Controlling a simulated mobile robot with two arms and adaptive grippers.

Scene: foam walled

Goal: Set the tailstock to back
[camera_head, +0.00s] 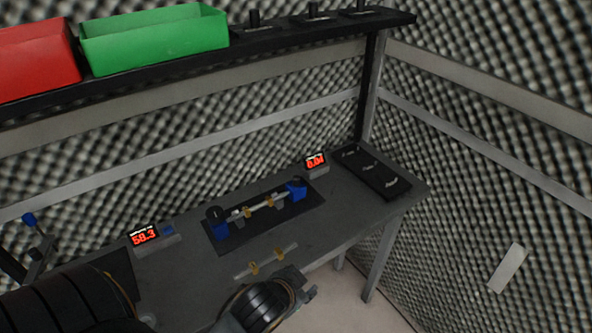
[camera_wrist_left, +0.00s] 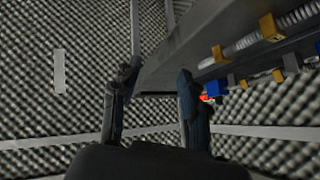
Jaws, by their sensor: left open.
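A fixture on a dark base plate (camera_head: 217,249) sits on the grey bench. It has a blue block with a black top (camera_head: 219,228) at its left end and a blue block (camera_head: 297,188), apparently the tailstock, at its right end. A shaft with brass-coloured parts (camera_head: 268,202) runs between them. My left gripper (camera_head: 308,291) is open and empty in front of the bench, apart from the fixture. In the left wrist view its two fingers (camera_wrist_left: 155,105) flank the bench edge, and a blue block (camera_wrist_left: 215,88) shows beyond the right finger. My right gripper is not visible.
A second rod with brass-coloured rings (camera_head: 266,262) lies in front of the fixture. Displays read 58.3 (camera_head: 144,235) and about 0.04 (camera_head: 315,161). A dark pad (camera_head: 378,174) lies at the right. Green (camera_head: 155,40) and red (camera_head: 38,60) bins stand on the shelf above.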

